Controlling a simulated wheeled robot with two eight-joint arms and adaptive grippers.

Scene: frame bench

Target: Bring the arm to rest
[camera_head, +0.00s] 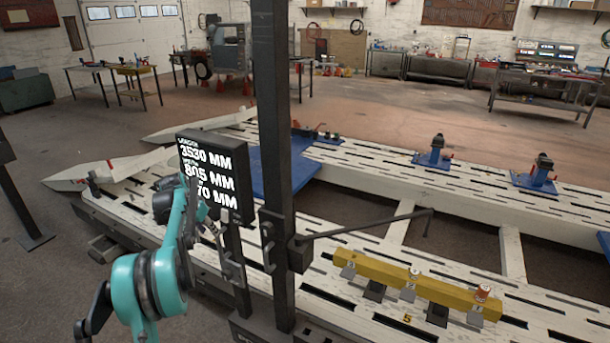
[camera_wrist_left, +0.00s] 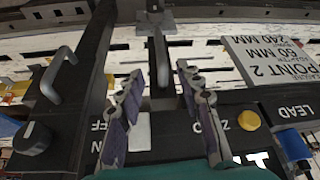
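My left arm is teal and comes in at the lower left of the head view. My left gripper (camera_head: 225,250) is in front of the dark column, below the black display (camera_head: 215,178). In the left wrist view its two fingers (camera_wrist_left: 158,85) stand apart with nothing held between them. Beyond the gap is a grey upright handle (camera_wrist_left: 160,58), and I cannot tell whether the fingers touch it. Below the fingers is a dark panel (camera_wrist_left: 235,120) with a yellow button and printed words. My right gripper is not in view.
A dark post (camera_head: 271,120) with a side rod (camera_head: 365,226) stands close right of the gripper. A white slotted frame bench (camera_head: 350,165) fills the middle and right, with a yellow bar (camera_head: 415,284) on it. Bare floor (camera_head: 60,270) lies at the left.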

